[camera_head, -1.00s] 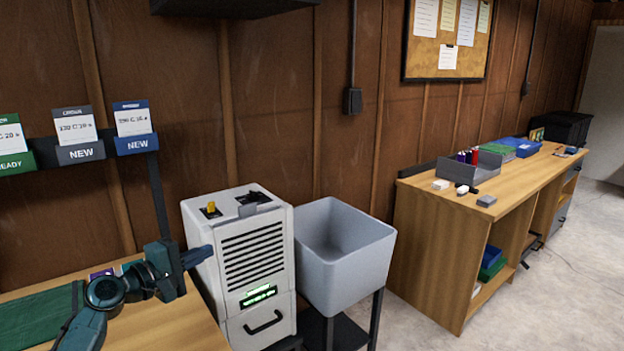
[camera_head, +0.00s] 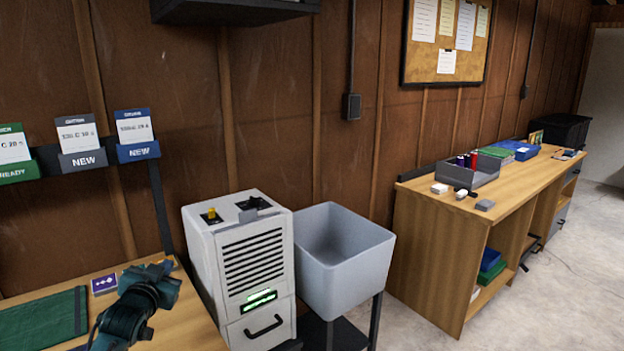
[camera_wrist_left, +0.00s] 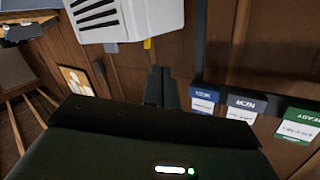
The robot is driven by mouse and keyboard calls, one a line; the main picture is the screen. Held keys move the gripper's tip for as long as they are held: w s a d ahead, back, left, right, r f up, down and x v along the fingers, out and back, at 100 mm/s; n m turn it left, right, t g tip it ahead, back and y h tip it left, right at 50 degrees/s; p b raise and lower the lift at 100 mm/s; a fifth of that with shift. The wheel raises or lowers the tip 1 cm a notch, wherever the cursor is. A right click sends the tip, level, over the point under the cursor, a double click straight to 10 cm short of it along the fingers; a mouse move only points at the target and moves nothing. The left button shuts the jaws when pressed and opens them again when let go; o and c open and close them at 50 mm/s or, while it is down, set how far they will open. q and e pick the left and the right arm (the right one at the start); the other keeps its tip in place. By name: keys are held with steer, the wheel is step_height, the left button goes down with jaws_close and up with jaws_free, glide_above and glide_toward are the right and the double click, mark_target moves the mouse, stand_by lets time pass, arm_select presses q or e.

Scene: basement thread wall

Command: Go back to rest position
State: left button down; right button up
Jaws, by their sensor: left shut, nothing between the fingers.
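My left gripper (camera_head: 163,271) is dark teal and stands over the near part of the left wooden bench, left of the white machine and apart from it. Seen from the head it is foreshortened, so its fingertips are hard to make out. In the left wrist view its two dark fingers (camera_wrist_left: 160,86) lie together, shut with nothing between them. My right gripper is in neither view.
A white vented machine (camera_head: 240,265) and a grey bin (camera_head: 345,262) stand right of the left bench (camera_head: 185,325). A green mat (camera_head: 40,320) and a purple card (camera_head: 104,284) lie on that bench. Label holders (camera_head: 138,151) hang above. A long wooden bench (camera_head: 430,250) stands at the right.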

arm_select(q)
steer(key=shift+m+g+h, duration=0.3)
steer(key=shift+g+h, duration=0.6)
steer(key=s+d+f, duration=0.2)
steer(key=s+f, duration=0.1)
steer(key=s+d+f, duration=0.2)
steer(key=s+f, duration=0.1)
steer(key=f, duration=0.1)
steer(key=s+d+f, duration=0.2)
steer(key=f, duration=0.1)
steer(key=shift+s+d+f, duration=0.2)
steer(key=shift+s+f, duration=0.15)
steer(key=shift+s, duration=0.05)
steer(key=s+d+f+g+h, duration=0.1)
steer(key=s+d+f, duration=0.2)
steer(key=s, duration=0.6)
steer(key=s+d+f+g+h, duration=0.1)
steer(key=s+d+f, duration=0.3)
steer(key=s, duration=0.5)
steer(key=s+d+f+g, duration=0.2)
steer(key=s+d, duration=0.3)
steer(key=s, duration=0.5)
steer(key=shift+d+f+n+h, duration=0.15)
steer(key=shift+f+n+h, duration=0.25)
steer(key=shift+f, duration=0.3)
steer(key=shift+s, duration=0.1)
